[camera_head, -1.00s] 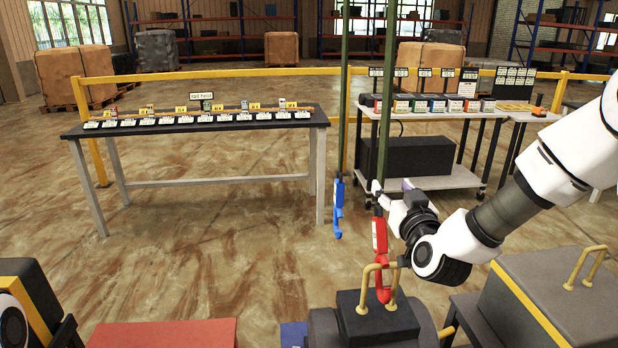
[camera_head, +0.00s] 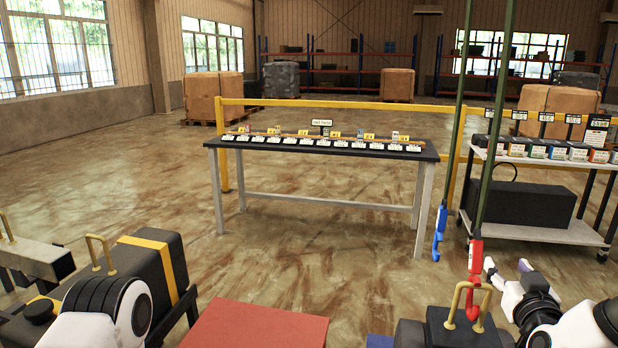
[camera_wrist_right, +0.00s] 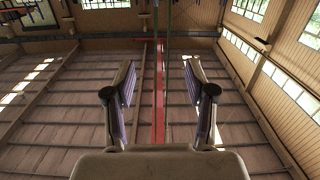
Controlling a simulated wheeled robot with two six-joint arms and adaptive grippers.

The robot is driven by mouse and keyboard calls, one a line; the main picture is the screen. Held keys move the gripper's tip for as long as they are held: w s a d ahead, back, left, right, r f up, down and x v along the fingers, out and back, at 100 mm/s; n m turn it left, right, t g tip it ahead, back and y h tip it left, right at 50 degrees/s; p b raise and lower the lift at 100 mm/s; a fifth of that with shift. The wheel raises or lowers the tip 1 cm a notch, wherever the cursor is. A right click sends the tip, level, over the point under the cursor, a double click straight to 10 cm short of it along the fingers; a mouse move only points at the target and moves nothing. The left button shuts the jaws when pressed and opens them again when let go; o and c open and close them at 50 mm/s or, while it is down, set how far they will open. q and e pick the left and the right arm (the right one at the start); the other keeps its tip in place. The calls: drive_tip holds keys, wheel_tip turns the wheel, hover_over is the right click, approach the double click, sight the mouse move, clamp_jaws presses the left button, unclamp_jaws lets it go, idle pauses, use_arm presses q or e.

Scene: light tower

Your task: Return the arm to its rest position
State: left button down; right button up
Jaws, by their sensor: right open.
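My right gripper (camera_head: 507,273) is open and empty at the lower right of the head view, just right of the red hook (camera_head: 475,256). In the right wrist view its two fingers (camera_wrist_right: 160,85) are spread, with a red strip (camera_wrist_right: 159,100) showing between and beyond them, not gripped. The red hook hangs on a green strap (camera_head: 493,140), its lower end overlapping the yellow handle of a dark weight (camera_head: 455,333); I cannot tell whether it is hooked on. White parts of my left arm show at lower left; its gripper is out of view.
A blue hook (camera_head: 439,232) hangs left of the red one. A long table (camera_head: 330,150) stands ahead, a cart (camera_head: 545,229) with boxes at right. A yellow-striped case (camera_head: 150,265) and a red-topped block (camera_head: 255,326) are near. Open floor lies between.

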drive_tip(key=s+a+f+n+g+y+p, duration=0.1)
drive_tip(key=s+a+f+g, duration=0.15)
drive_tip(key=f, duration=0.55)
drive_tip(key=s+a+f+n+g+y+p, duration=0.1)
drive_tip(key=s+a+f+g, duration=0.15)
drive_tip(key=f, duration=0.65)
drive_tip(key=s+a+f+n+g+y+p, duration=0.15)
drive_tip(key=s+f, duration=0.25)
drive_tip(key=f, duration=0.4)
use_arm(q)
drive_tip(key=r, duration=0.4)
drive_tip(key=shift+w, duration=0.2)
use_arm(e)
drive_tip(key=s+a+f+g, duration=0.2)
drive_tip(key=s+f+g, duration=0.1)
drive_tip(key=s, duration=0.5)
drive_tip(key=s+a+f+m+g, duration=0.1)
drive_tip(key=s+f+g, duration=0.3)
drive_tip(key=s, duration=0.4)
drive_tip(key=s+a+f+g, duration=0.3)
drive_tip(key=s+f, duration=0.2)
drive_tip(key=s, duration=0.3)
drive_tip(key=shift+f+m+g+y, duration=0.35)
drive_tip(key=shift+w, duration=0.1)
